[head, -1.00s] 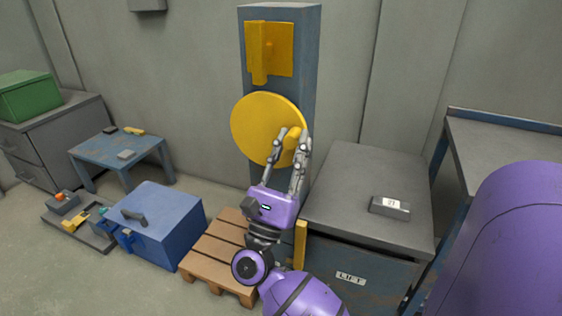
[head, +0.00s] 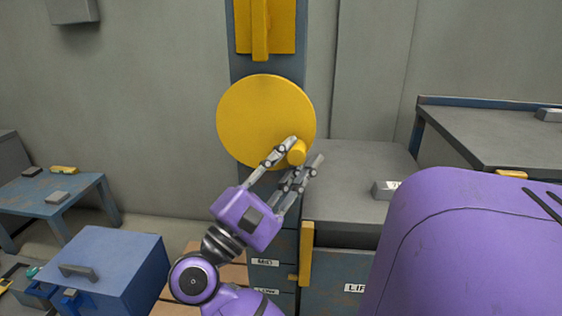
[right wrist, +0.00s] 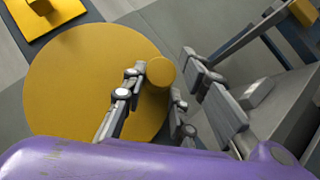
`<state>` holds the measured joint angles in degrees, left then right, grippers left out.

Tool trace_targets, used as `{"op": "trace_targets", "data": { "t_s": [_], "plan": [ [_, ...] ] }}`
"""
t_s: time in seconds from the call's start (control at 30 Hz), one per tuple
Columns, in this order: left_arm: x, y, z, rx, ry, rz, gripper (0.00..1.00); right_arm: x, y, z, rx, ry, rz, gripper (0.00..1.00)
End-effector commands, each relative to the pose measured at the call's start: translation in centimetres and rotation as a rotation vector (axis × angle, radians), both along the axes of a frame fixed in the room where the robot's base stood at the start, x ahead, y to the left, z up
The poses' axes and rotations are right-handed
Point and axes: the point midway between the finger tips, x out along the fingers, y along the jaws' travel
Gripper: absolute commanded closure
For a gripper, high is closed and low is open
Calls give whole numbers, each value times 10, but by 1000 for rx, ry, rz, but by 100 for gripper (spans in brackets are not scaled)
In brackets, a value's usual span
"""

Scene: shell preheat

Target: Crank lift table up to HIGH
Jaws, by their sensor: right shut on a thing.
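The yellow crank wheel (head: 255,115) is mounted on the blue-grey column (head: 240,70). Its knob (head: 297,152) sticks out at the wheel's lower right. My right gripper (head: 303,156) is shut on the knob, with its fingers on either side. In the right wrist view the knob (right wrist: 161,73) sits between the fingers, at the right of the wheel (right wrist: 75,85). The grey lift table (head: 345,165) stands right of the column, partly hidden by my purple body part. A yellow pointer (head: 306,255) at its side reaches between the MID (head: 265,262) and LOW labels. My left gripper is not in view.
A grey block (head: 383,190) lies on the lift table. A yellow bracket (head: 267,25) is above the wheel. A blue box (head: 95,262) and small blue table (head: 45,195) stand at the left. A grey worktop (head: 490,135) is at the right.

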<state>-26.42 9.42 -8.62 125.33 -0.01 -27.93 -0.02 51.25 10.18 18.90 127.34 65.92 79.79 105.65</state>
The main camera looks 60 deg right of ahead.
Motion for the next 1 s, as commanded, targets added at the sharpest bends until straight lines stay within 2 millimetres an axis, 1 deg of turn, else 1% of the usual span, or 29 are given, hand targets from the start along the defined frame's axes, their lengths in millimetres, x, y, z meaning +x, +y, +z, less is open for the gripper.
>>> {"op": "trace_targets", "data": {
  "t_s": [0.03,0.6,0.63,0.7,0.73,1.0],
  "plan": [
    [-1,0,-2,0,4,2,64,5,2,3,-7,-14,20,100],
    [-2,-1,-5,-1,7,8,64,2,2,3,3,-46,20,100],
    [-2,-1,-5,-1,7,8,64,2,2,3,3,-46,19,72],
    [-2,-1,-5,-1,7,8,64,2,2,3,3,-46,18,63],
    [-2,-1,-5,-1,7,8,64,2,2,3,4,-45,17,60],
    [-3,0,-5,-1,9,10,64,0,1,2,8,-42,11,60]
  ]
}}
